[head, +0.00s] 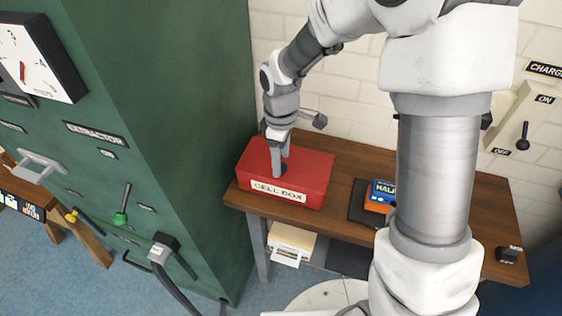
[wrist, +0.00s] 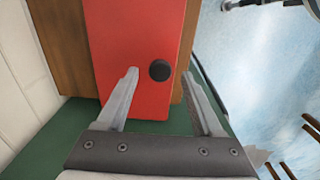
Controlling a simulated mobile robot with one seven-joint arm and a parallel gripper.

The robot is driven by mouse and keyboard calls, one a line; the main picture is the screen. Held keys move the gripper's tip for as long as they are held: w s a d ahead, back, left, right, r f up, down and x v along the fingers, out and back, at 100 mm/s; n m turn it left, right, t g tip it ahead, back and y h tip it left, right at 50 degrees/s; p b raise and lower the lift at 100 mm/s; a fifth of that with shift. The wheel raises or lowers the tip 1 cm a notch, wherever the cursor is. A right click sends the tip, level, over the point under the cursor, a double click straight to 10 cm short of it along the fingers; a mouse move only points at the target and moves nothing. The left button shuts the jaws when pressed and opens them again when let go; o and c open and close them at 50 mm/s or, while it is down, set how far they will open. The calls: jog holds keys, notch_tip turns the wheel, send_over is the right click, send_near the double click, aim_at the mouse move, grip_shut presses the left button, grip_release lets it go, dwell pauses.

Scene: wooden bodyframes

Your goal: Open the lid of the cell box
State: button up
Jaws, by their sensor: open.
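The red cell box (head: 310,178), with a white "CELL BOX" label on its front, sits on the left end of a wooden table. Its lid looks shut. A round black knob (wrist: 160,71) stands on the red lid in the wrist view; in the head view it is partly hidden by my fingers. My gripper (head: 280,165) points down over the lid. In the wrist view my gripper (wrist: 160,74) is open, with the knob between its two fingertips in the picture and a gap on each side. Whether the fingers touch the lid cannot be told.
A tall green extractor cabinet (head: 165,120) stands close on the left of the table. A brick wall (head: 350,85) is behind. On the wooden table (head: 335,213), a blue and orange item (head: 380,197) lies right of the box, partly behind my arm.

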jog(key=shift+f, duration=0.95)
grip_shut()
dwell(0.8)
